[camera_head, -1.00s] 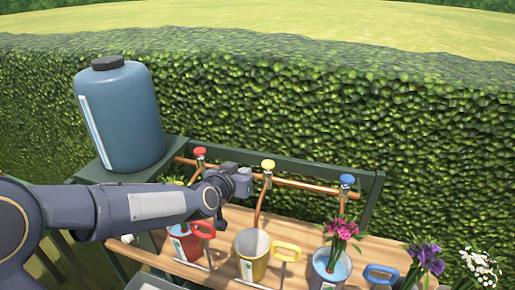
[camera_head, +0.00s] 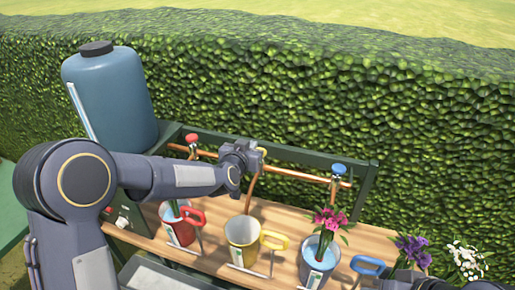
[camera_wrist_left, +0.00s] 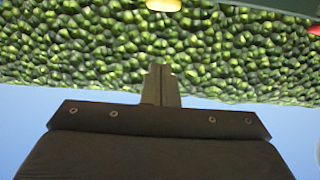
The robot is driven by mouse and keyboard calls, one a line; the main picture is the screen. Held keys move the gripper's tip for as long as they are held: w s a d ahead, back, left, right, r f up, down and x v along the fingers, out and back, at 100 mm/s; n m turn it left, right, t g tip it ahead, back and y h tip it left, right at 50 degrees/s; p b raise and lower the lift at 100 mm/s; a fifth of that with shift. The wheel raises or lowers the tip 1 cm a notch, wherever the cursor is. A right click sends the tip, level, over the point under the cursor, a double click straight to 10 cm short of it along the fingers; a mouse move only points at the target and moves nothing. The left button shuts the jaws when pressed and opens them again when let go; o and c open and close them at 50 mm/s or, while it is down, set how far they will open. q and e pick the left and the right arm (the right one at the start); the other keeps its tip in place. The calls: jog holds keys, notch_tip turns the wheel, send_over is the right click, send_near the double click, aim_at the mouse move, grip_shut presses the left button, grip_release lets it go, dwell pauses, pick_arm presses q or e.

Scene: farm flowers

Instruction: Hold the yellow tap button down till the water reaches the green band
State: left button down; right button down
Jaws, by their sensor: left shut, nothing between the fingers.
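The yellow tap button (camera_head: 262,152) shows partly behind my left gripper (camera_head: 252,158) in the head view. It also shows at the top edge of the left wrist view (camera_wrist_left: 164,5). My left gripper is shut and empty, with its fingertips close to the button; whether they touch it I cannot tell. The yellow pot (camera_head: 254,258) stands on the wooden bench below this tap, with its yellow handle (camera_head: 274,239) to the right. Its water level and the green band are too small to make out. My right gripper is out of view.
The red tap button (camera_head: 192,138) and blue tap button (camera_head: 339,169) sit on the same copper pipe. A red pot (camera_head: 184,236) and a blue pot (camera_head: 317,276) with pink flowers flank the yellow one. A blue tank (camera_head: 112,100) stands behind left; a hedge fills the back.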

pick_arm(q)
jog(key=w+f, duration=0.1)
jog(key=w, duration=0.1)
jog(key=w+d+f+p, duration=0.1)
jog(key=w+f, duration=0.1)
jog(key=w+f+p, duration=0.1)
jog(key=shift+w+d+f, duration=0.35)
jog(key=shift+w+d, duration=0.05)
jog(key=shift+f, duration=0.45)
